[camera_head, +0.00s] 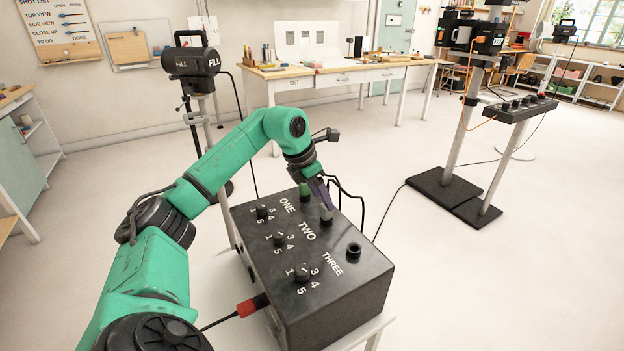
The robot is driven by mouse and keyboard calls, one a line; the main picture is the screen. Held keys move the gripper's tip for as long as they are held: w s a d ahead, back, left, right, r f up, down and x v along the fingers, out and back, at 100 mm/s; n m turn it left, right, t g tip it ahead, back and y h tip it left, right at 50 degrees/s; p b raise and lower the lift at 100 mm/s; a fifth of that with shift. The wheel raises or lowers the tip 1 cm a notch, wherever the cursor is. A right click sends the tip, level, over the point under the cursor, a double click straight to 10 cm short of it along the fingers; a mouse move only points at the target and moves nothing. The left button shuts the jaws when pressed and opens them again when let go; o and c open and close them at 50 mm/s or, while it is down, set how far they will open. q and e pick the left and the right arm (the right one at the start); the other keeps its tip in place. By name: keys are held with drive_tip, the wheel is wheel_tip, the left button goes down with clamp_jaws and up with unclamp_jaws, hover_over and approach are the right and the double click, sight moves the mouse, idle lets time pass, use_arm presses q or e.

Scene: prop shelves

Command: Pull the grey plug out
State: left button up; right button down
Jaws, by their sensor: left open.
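A black control box (345,300) stands on a white stand, its top labelled ONE, TWO and THREE. The grey plug (326,213) stands upright in the socket by TWO. A green plug (305,190) stands in the socket by ONE, just behind it. A round black socket (354,250) by THREE looks empty. My left gripper (325,203) points down over the grey plug, its dark fingers open at the plug's top. The fingers partly hide the plug, and I cannot tell whether they touch it. My right gripper is out of view.
Three knobs (278,239) rise from the box's top, left of the sockets. A red connector (248,307) with a cable enters the box's left side. Dark cables loop behind the box. A lamp labelled FILL (192,62) stands behind my arm.

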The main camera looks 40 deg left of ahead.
sight(327, 212)
use_arm(q)
drive_tip(key=x, duration=0.4)
drive_tip(key=shift+d+f, duration=0.1)
clamp_jaws()
